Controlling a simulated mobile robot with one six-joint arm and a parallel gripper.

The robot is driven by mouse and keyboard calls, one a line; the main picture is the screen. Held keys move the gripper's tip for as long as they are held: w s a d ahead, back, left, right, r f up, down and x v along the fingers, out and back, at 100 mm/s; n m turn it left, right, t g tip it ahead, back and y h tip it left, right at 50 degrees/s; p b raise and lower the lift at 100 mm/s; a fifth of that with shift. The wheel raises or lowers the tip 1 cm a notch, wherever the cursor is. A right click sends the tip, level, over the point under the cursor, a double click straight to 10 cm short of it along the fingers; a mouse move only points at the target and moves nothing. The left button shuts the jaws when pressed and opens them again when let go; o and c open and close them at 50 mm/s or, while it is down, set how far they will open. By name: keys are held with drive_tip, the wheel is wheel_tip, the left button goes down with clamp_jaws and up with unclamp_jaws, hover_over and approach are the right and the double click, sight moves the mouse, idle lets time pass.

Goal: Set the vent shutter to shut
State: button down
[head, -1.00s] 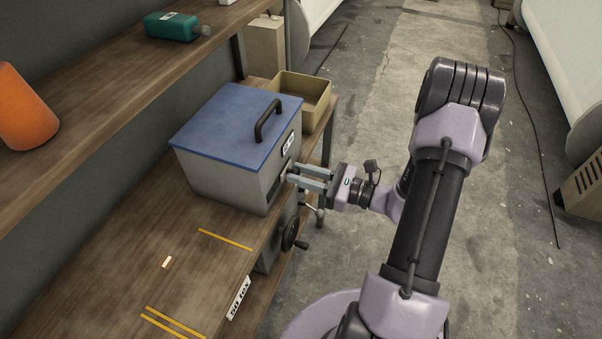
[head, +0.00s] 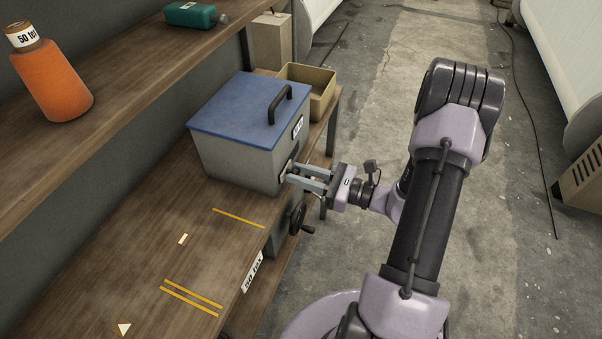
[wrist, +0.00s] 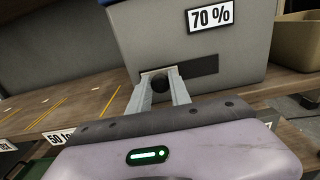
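The vent shutter (wrist: 196,70) is a dark strip low on the front of a grey box (wrist: 190,45) with a blue lid (head: 240,110). A round dark knob (wrist: 160,84) stands out near the strip's left end in the wrist view. My gripper (wrist: 161,76) is at the box front, with one finger on each side of the knob. The knob fills the space between the fingers, so the gripper looks shut on it. In the head view my gripper (head: 291,173) hides most of the knob and part of the strip. Whether the vent behind is covered cannot be told.
A "70 %" label (wrist: 210,15) is above the strip. A handwheel (head: 298,218) sits below the box, under the bench edge. An open tan bin (head: 318,100) stands behind the box.

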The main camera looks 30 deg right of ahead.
drive_tip(key=c, duration=1.2)
unclamp_jaws()
drive_tip(key=shift+s+a, duration=0.15)
drive_tip(key=shift+a, duration=0.05)
drive_tip(key=shift+d, duration=0.1)
drive_tip(key=p+v, duration=0.3)
drive_tip(key=v, duration=1.4)
drive_tip(key=shift+s+d+f, duration=0.1)
drive_tip(key=shift+d, duration=0.05)
